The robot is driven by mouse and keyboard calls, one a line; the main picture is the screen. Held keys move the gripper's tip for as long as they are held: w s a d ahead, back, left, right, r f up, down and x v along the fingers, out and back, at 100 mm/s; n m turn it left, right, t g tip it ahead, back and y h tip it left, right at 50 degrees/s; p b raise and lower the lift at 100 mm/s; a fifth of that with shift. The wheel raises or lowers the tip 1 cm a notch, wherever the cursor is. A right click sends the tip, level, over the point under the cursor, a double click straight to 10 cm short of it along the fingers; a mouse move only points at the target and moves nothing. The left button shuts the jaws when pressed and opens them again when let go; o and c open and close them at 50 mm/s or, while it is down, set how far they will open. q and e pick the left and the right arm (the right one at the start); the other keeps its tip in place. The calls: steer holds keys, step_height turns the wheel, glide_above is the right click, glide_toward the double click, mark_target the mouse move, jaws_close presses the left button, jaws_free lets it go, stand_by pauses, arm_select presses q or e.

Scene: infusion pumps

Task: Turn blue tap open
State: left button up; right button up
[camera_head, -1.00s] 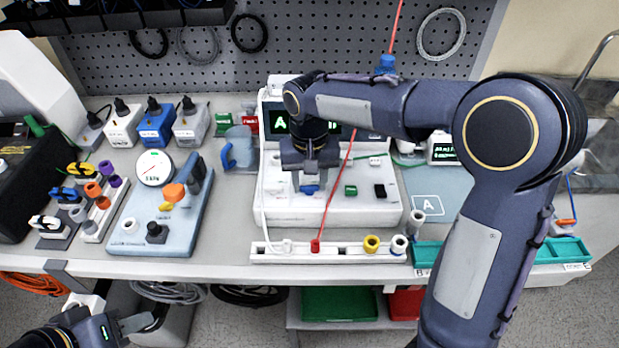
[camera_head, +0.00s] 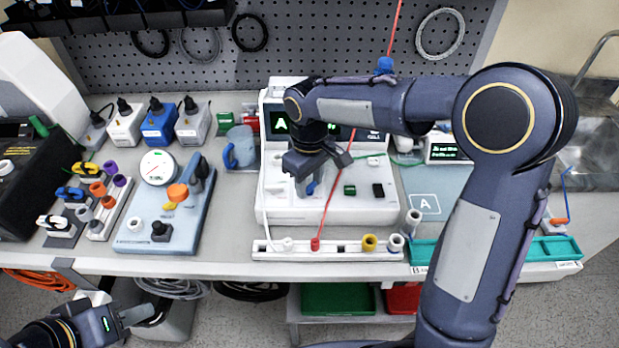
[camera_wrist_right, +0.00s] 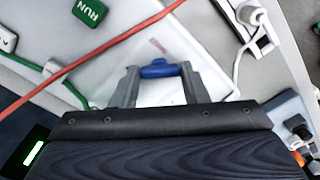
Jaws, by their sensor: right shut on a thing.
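The blue tap (camera_head: 311,187) is on the front of the white pump unit (camera_head: 279,209) at the middle of the bench. My right gripper (camera_head: 308,187) reaches down to it from above, turned at an angle. In the right wrist view the blue tap (camera_wrist_right: 159,70) sits between the two fingertips of my right gripper (camera_wrist_right: 159,74), which are shut on it. My left gripper (camera_head: 140,315) is low at the left, in front of the bench and away from the tap. Its finger opening is unclear.
A red line (camera_head: 335,183) runs past the right gripper to the white rail (camera_head: 340,249). The green RUN button (camera_wrist_right: 90,11) and a black button (camera_head: 378,190) are near the tap. A blue panel with a gauge (camera_head: 185,225) stands to the left.

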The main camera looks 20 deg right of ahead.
mark_target(310, 186)
steer(key=shift+n, duration=0.3)
steer(key=o, duration=1)
steer(key=shift+r, duration=0.1)
step_height(310, 186, up, 8)
steer(key=shift+f, duration=0.25)
steer(key=shift+r, duration=0.1)
